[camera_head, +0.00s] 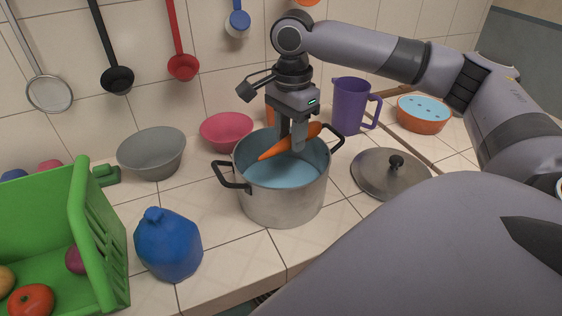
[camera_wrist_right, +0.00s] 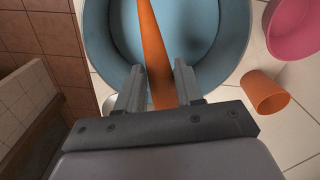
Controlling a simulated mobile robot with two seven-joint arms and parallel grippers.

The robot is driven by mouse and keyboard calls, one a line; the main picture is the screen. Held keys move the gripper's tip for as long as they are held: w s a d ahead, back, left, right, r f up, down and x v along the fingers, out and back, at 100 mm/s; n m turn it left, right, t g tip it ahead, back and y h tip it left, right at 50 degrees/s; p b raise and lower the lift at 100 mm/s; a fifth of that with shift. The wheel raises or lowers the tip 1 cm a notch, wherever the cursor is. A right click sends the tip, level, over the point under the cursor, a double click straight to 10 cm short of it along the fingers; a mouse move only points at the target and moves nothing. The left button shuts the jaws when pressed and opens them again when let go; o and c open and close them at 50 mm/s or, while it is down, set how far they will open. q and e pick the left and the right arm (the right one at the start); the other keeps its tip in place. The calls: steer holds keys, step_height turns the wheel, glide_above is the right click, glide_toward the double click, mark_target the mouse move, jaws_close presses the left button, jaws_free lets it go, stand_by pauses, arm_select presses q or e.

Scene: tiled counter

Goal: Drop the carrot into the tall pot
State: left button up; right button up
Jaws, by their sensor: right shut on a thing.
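The tall pot (camera_head: 282,205) is a steel pot with a blue inside and two black handles, standing on the tiled counter. My right gripper (camera_head: 291,145) points down over the pot's opening. It is shut on the orange carrot (camera_head: 275,150), which lies slantwise across the fingers above the pot's inside. In the right wrist view the carrot (camera_wrist_right: 155,55) runs between the fingers (camera_wrist_right: 158,85), with the pot's blue inside (camera_wrist_right: 200,30) behind it. My left gripper is not in view.
A lid (camera_head: 385,178) lies right of the pot, with a purple jug (camera_head: 348,108) behind. A grey bowl (camera_head: 152,155), pink bowl (camera_head: 226,132) and blue jar (camera_head: 168,245) stand to the left, near a green crate (camera_head: 90,225). Utensils hang on the wall.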

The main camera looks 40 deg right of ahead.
steer(key=shift+f, duration=0.2)
steer(key=o, duration=1.2)
steer(key=shift+c, duration=0.2)
steer(key=shift+r, duration=0.1)
step_height(320, 180, up, 7)
